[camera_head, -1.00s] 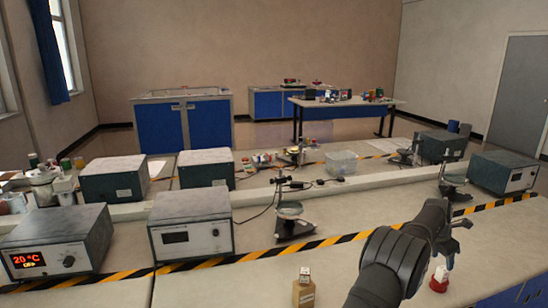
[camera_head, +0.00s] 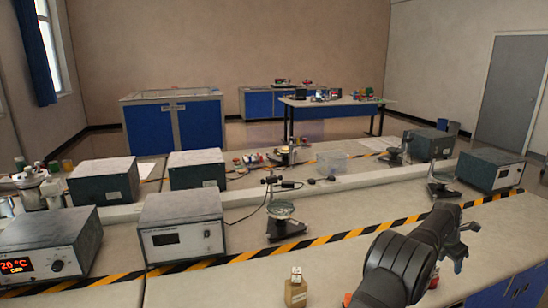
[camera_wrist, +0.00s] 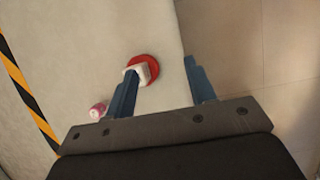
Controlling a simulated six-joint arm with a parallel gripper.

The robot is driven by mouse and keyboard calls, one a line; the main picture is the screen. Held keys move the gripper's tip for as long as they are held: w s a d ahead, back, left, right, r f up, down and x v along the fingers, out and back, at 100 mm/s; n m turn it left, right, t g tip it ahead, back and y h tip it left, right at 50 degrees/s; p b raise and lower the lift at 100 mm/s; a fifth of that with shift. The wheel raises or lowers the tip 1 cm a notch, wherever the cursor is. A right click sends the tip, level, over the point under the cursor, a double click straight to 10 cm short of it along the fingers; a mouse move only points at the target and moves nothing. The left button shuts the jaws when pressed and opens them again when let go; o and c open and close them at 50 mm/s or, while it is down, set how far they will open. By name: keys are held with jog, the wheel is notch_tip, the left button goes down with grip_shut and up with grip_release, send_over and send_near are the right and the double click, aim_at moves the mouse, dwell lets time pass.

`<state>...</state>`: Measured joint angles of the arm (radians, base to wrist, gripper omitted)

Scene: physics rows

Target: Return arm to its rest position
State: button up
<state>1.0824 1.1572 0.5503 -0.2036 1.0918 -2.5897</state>
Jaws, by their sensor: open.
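My arm reaches in from the lower right in the head view, and my gripper (camera_head: 460,250) hangs over the right part of the near bench (camera_head: 330,270). In the wrist view my gripper (camera_wrist: 160,66) is open, with its two blue fingers apart. A red round piece with a white block (camera_wrist: 147,66) stands on the bench below, beside and partly behind the left finger. It looks apart from the fingers, with nothing held. A small pink-and-white item (camera_wrist: 97,110) lies left of the left finger, partly hidden by the gripper body.
A small brown block with a white top (camera_head: 296,290) stands left of my arm. Grey instrument boxes (camera_head: 180,235) line the left. A yellow-black strip (camera_head: 330,238) crosses the bench, with a stand (camera_head: 284,220) just beyond it. The bench edge and floor (camera_wrist: 250,40) lie to the right.

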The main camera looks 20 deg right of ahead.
jog(key=s+r, duration=0.5)
jog(key=s, duration=0.3)
jog(key=w+a+f, duration=0.2)
jog(key=w+a, duration=0.5)
jog(key=a, duration=0.4)
jog(key=w+a+f+m, duration=0.1)
jog(key=w+a+f, duration=0.1)
jog(key=w+a, duration=0.5)
jog(key=w+a+f+m+g, duration=0.1)
jog(key=w+a, duration=0.7)
jog(key=a, duration=0.9)
jog(key=shift+a+f, duration=0.2)
jog(key=shift+f, duration=0.2)
jog(key=shift+w, duration=0.1)
jog(key=s+d+r, duration=0.1)
jog(key=s+d, duration=0.3)
jog(key=d, duration=0.5)
jog(key=s+d+r, duration=0.2)
jog(key=s+d, duration=0.1)
jog(key=d, duration=0.6)
jog(key=shift+s+d+n, duration=0.3)
jog(key=shift+s, duration=0.05)
